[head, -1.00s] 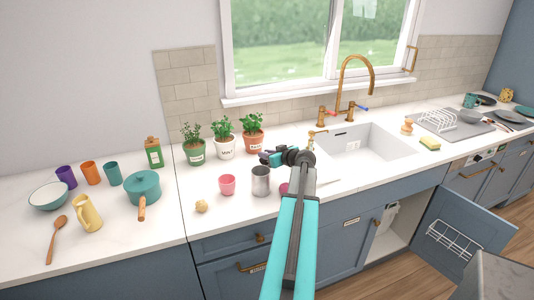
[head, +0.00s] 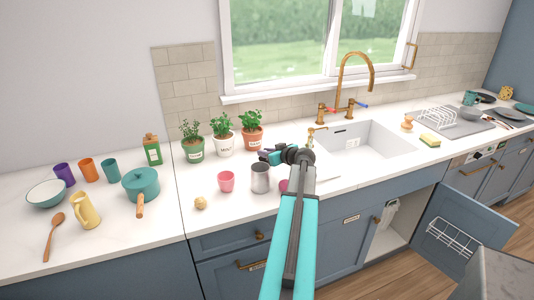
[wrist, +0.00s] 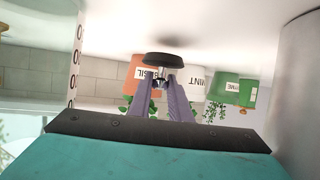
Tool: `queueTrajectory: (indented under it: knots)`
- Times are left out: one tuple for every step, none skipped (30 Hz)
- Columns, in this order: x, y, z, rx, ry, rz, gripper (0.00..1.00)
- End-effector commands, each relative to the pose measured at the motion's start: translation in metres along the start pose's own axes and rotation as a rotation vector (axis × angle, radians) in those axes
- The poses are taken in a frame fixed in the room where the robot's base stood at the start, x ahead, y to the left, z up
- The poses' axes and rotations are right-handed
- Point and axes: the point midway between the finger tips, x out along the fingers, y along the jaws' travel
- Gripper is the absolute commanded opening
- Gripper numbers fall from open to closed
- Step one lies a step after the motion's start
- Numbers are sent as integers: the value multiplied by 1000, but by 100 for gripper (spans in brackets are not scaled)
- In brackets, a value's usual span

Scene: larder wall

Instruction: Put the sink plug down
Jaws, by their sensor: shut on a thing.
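The sink plug (wrist: 163,60) is a dark round disc with a small metal knob. In the wrist view, which is upside down, my gripper (wrist: 163,84) is shut on the knob with its two purple fingers. The disc lies beyond the fingertips, towards the white worktop. In the head view my gripper (head: 263,155) is over the worktop (head: 310,170), in front of the herb pots and left of the sink. The plug cannot be made out there.
The white sink (head: 375,143) with a brass tap (head: 355,70) is to the right. Pots of basil (head: 252,138), mint (head: 223,144) and another herb (head: 192,150) stand behind. A grey metal cup (head: 260,178) and a pink cup (head: 226,181) stand in front.

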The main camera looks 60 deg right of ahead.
Motion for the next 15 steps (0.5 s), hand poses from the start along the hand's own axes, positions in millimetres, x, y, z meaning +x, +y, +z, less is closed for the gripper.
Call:
queueTrajectory:
  knots:
    - [1,0,1,0,0,0,0]
    - [1,0,2,0,0,0,0]
    - [1,0,2,0,0,0,0]
    - [1,0,2,0,0,0,0]
    - [1,0,2,0,0,0,0]
    - [1,0,3,-1,0,0,0]
    - [2,0,3,-1,0,-1,0]
    - [2,0,3,-1,0,-1,0]
    - [2,0,4,-1,0,-1,0]
    - [2,0,4,-1,0,-1,0]
    - [2,-1,4,-1,0,-1,0]
    - [2,-1,4,-1,0,-1,0]
    - [2,-1,4,-1,0,-1,0]
    - [2,-1,4,-1,0,-1,0]
    - [2,-1,4,-1,0,-1,0]
